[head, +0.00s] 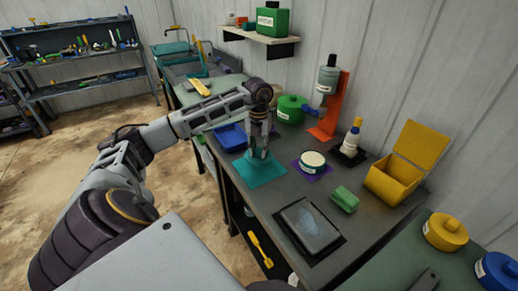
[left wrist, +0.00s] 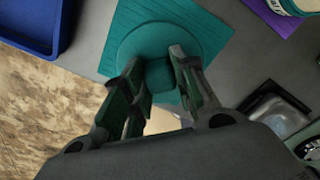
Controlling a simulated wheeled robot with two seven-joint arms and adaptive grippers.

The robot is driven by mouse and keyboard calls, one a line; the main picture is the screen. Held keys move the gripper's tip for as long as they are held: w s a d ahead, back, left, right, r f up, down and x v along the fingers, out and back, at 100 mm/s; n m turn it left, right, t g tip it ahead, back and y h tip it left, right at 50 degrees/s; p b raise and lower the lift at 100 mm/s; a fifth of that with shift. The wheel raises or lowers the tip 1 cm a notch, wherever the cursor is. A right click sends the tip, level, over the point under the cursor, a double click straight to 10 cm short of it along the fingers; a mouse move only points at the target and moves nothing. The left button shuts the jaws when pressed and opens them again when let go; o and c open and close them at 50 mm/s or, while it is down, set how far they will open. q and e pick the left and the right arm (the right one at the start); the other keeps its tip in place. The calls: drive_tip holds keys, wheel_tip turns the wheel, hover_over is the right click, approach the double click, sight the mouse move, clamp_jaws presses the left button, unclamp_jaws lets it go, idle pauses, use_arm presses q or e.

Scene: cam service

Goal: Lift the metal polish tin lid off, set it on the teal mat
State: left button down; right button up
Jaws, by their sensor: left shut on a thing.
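My left gripper (head: 259,149) points down over the teal mat (head: 262,178). In the left wrist view my left gripper (left wrist: 158,75) is shut on the knob of the round teal lid (left wrist: 133,45). The lid lies within the mat's area (left wrist: 213,14), at or just above its surface; I cannot tell whether it touches. The metal polish tin (head: 312,163) stands uncovered on a purple mat to the right, its pale top showing. My right gripper is not in view.
A blue tray (head: 231,137) is left of the teal mat. A green box (head: 344,199), a dark tray (head: 310,226) and an open yellow box (head: 393,182) are to the right. A green can (head: 291,109) and an orange stand (head: 333,118) are behind.

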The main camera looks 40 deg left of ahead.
sight(259, 158)
use_arm(q)
drive_tip(key=shift+w, duration=0.1)
drive_tip(key=shift+f+b, duration=0.5)
drive_tip(key=shift+f, duration=0.6)
drive_tip(key=shift+a+f+b, duration=0.1)
drive_tip(key=shift+f+b, duration=0.5)
drive_tip(key=shift+f, duration=0.65)
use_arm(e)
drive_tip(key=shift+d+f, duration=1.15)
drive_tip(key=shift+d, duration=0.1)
